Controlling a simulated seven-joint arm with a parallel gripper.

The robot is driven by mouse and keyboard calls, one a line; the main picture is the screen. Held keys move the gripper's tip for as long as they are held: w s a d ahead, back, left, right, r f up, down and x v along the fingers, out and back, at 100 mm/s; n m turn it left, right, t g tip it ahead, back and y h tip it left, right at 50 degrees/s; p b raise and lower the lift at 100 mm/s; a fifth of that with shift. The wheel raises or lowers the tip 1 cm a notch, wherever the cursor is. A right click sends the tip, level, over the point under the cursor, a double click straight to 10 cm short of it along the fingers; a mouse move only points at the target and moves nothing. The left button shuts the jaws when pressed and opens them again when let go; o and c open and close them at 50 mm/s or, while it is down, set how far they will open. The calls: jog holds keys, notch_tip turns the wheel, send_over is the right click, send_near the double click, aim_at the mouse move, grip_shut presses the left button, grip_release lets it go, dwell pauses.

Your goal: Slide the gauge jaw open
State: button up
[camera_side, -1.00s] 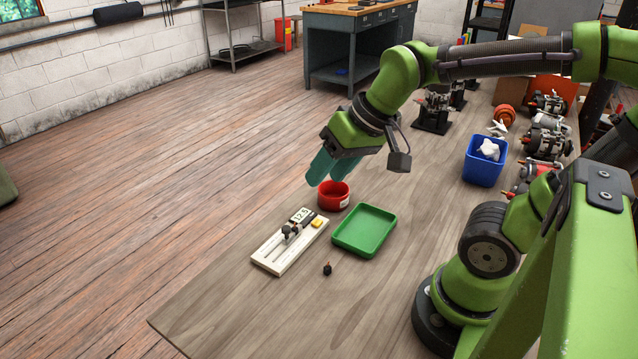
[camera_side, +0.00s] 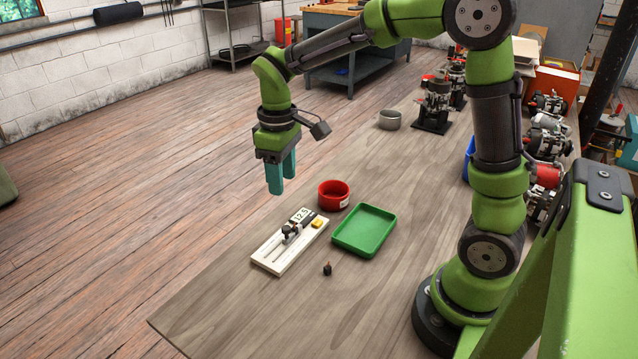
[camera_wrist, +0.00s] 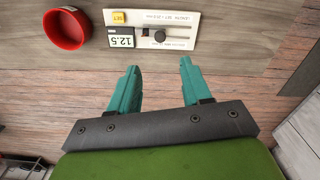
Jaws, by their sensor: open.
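The gauge (camera_side: 290,243) is a flat cream board on the bench, with a slotted track, a display reading 12.5 and a yellow SET button. Its jaw (camera_side: 289,233) is a small dark slider with a knob on the track. The wrist view also shows the gauge (camera_wrist: 180,30) at the top, with the dark knob (camera_wrist: 160,36) near the middle of its track. My gripper (camera_side: 282,190) points down above the bench's far edge, behind the gauge and apart from it. Its teal fingers (camera_wrist: 158,85) are spread with nothing between them.
A red bowl (camera_side: 334,195) and a green tray (camera_side: 365,231) stand right of the gauge. A small dark part (camera_side: 327,268) lies in front. A grey cup (camera_side: 389,120) and several alternators stand farther back. The bench's near left is bare.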

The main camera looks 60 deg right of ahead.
aim_at(286, 227)
notch_tip(286, 227, down, 12)
jog(key=shift+f, duration=0.1)
dwell(0.4)
grip_shut()
